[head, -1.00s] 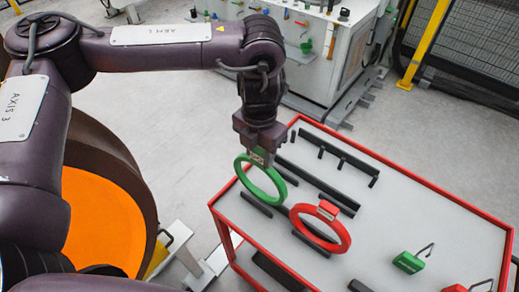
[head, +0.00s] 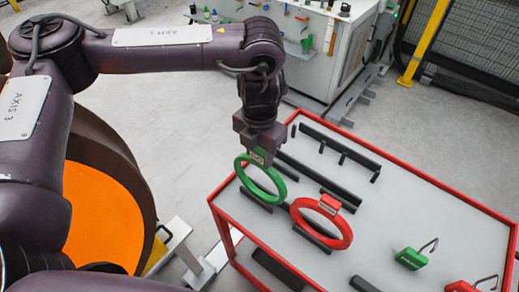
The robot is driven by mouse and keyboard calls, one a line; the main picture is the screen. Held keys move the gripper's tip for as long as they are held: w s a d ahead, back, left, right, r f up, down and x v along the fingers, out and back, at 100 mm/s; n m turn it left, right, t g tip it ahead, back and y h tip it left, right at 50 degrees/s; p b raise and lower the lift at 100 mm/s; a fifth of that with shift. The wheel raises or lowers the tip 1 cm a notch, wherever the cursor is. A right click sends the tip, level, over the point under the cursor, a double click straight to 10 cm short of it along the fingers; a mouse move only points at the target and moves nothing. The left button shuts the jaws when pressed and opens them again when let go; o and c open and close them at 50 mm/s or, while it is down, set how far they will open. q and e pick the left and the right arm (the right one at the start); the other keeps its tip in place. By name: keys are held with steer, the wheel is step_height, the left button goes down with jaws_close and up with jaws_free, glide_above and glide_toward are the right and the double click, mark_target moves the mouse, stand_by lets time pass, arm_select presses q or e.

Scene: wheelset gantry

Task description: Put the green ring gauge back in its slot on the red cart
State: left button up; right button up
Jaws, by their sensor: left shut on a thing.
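The green ring gauge (head: 240,171) hangs upright below my left gripper (head: 259,150), which is shut on the block at its top. The ring is over the left part of the red cart (head: 401,173), at a pair of black slot rails (head: 255,200). Its lower rim overlaps these rails in the picture; I cannot tell whether it is seated between them or just above. A red ring gauge (head: 348,238) stands in the slot to the right, apart from the green one. My right gripper is not in view.
Longer black rails (head: 340,152) lie along the cart's far side. A green block with a hook handle (head: 410,258) and a red one (head: 470,286) lie at the right. A grey cabinet (head: 300,65) stands behind. The cart's middle right top is clear.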

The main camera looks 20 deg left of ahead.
arm_select(q)
steer(key=shift+f+b, duration=0.6)
steer(key=shift+f, duration=0.3)
steer(key=o, duration=1.2)
steer(key=shift+r, duration=3.9)
steer(key=shift+s, duration=0.1)
